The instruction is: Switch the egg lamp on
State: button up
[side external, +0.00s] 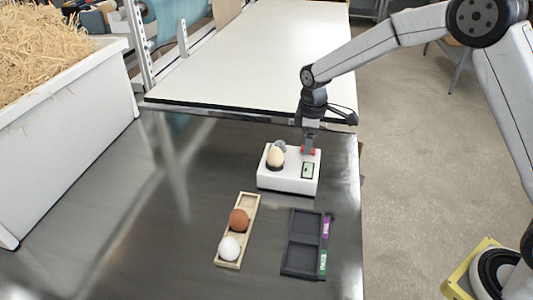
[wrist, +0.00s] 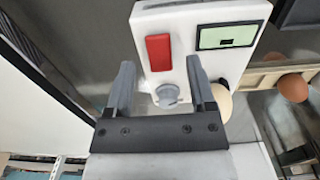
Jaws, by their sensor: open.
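The egg lamp is a white box (side external: 287,184) on the dark metal table, with a beige egg (side external: 274,158) standing upright on top. Its top also carries a small screen (side external: 308,171). In the wrist view the white box (wrist: 198,72) shows a red switch (wrist: 158,52), a grey knob (wrist: 167,95) and the pale green screen (wrist: 227,37). The egg (wrist: 224,102) is partly hidden behind a finger. My gripper (side external: 309,148) is above the lamp's far right part, near the red switch. In the wrist view my gripper (wrist: 161,72) is open, with nothing held.
A beige tray (side external: 228,262) holds a brown egg (side external: 239,220) and a white egg (side external: 229,248). An empty dark tray (side external: 303,249) with coloured labels lies to its right. A white bin of straw (side external: 75,120) stands left. The table between bin and lamp is clear.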

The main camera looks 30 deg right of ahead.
jog(key=shift+f, duration=0.85)
grip_shut()
jog(key=shift+w+a+g+h, duration=0.1)
jog(key=shift+g+h, duration=0.3)
grip_release()
